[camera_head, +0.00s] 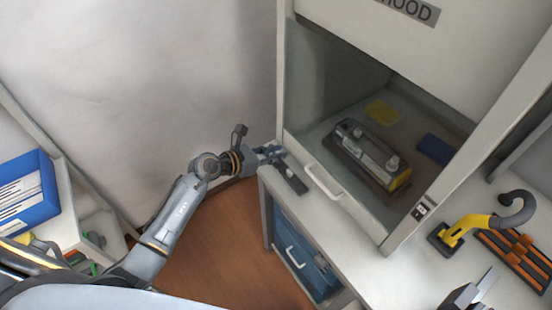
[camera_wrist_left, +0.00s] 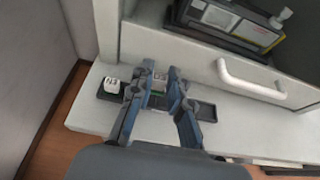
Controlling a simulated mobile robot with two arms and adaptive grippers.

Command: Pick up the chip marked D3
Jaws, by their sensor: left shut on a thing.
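A dark narrow chip tray (camera_head: 290,178) lies on the white ledge at the front left of the hood; it also shows in the left wrist view (camera_wrist_left: 206,112). A white chip (camera_wrist_left: 111,85) with dark marks stands in its left end, outside my fingers. My left gripper (camera_head: 270,152) is at the tray, and in the left wrist view (camera_wrist_left: 158,92) its fingers are shut on a second pale chip (camera_wrist_left: 159,77). That chip is partly hidden by the fingers. I cannot read the marks on either chip clearly. My right gripper does not show.
The hood's white handle (camera_head: 323,182) is close right of the tray. Inside the hood are a toner cartridge (camera_head: 362,146), a yellow pad (camera_head: 382,112) and a blue pad (camera_head: 436,149). A blue drawer unit (camera_head: 296,247) is below the ledge. A yellow-grey tool (camera_head: 470,226) stands right.

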